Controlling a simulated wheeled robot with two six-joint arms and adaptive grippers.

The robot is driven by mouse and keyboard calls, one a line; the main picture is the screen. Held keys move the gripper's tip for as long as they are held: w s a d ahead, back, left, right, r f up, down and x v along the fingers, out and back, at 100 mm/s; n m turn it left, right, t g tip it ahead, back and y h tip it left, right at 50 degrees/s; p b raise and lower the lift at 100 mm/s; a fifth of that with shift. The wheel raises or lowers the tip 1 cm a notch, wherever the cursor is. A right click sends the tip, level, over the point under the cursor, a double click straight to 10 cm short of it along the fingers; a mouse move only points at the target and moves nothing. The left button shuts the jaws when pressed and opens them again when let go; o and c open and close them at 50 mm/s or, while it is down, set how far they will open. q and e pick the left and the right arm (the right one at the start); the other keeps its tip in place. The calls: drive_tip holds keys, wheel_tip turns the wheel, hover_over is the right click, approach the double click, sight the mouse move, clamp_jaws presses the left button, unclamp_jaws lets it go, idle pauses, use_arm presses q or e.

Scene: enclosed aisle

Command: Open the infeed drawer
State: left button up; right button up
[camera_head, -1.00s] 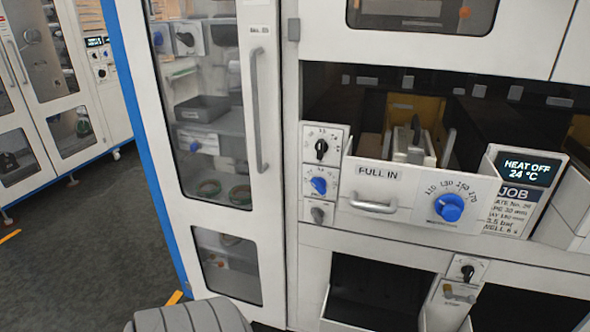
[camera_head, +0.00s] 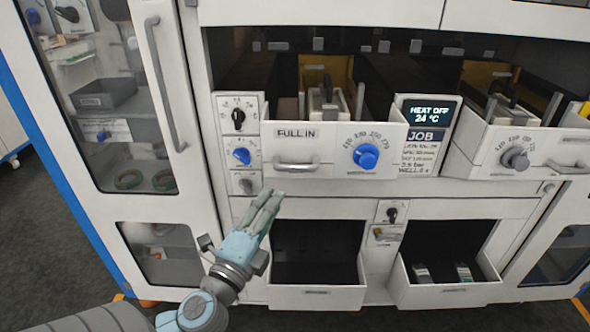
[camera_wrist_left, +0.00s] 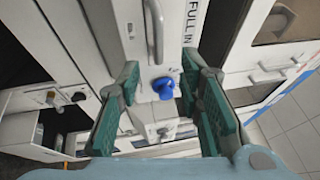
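The drawer front labelled "FULL IN" (camera_head: 338,137) has a grey bar handle (camera_head: 297,167) and a blue dial (camera_head: 366,156). In the left wrist view my left gripper (camera_wrist_left: 163,100) is open and empty. The handle (camera_wrist_left: 153,32) shows there beyond the fingers, at the top, with a blue knob (camera_wrist_left: 163,88) between the fingers. My right gripper is not in view.
A small knob panel (camera_head: 240,129) adjoins the drawer on the left. A display reading "HEAT OFF 24 °C" (camera_head: 429,113) is on its right, then another drawer (camera_head: 517,155) with a grey dial. Two open bins (camera_head: 317,297) (camera_head: 449,294) sit below. A glass-door cabinet (camera_head: 110,110) stands left.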

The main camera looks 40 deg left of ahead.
sight(295, 168)
use_arm(q)
drive_tip(key=p+x, duration=0.2)
drive_tip(key=x, duration=1)
drive_tip(key=shift+w+a+f, duration=0.15)
drive_tip(key=shift+w, duration=0.05)
drive_tip(key=shift+c, duration=0.4)
clamp_jaws()
